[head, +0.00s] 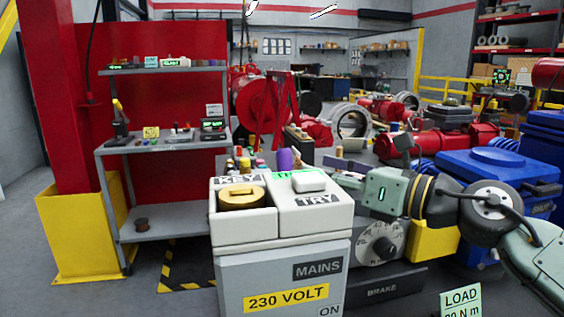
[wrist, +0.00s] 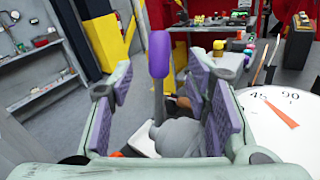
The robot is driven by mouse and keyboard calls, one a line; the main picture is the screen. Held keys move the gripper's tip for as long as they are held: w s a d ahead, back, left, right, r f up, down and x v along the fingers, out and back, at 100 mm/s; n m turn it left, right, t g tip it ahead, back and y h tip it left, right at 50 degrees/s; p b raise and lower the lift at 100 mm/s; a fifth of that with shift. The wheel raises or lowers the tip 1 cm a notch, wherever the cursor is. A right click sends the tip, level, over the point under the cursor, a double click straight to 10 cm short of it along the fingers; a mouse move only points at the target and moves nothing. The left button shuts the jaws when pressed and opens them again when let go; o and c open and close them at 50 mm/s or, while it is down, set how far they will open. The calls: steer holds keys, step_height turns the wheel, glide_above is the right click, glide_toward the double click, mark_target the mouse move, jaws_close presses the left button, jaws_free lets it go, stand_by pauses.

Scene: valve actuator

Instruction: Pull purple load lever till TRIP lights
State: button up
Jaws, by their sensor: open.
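The purple load lever (wrist: 160,53) stands upright in the wrist view, a rounded purple grip on a thin grey shaft above a grey hub. My gripper (wrist: 163,82) is open, with one purple-padded finger on each side of the lever and a gap visible on both sides. In the head view the lever's purple grip (head: 285,160) shows behind the KEY/TRY box, left of my gripper (head: 343,172). A bright green label (head: 285,175) beginning with T is partly hidden behind the TRY button; whether it is a lit TRIP lamp I cannot tell.
The KEY/TRY box (head: 283,230) stands in front, with a brass key knob (head: 242,197). A dial (wrist: 275,115) with a red needle near 45 is right of my gripper. A grey torque dial (head: 380,245) and a LOAD sign (head: 461,302) are at lower right.

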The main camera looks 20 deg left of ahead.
mark_target(291, 163)
steer(key=p+x, duration=0.2)
steer(key=x, duration=0.7)
steer(key=shift+a, duration=0.15)
jaws_close()
stand_by(0.6)
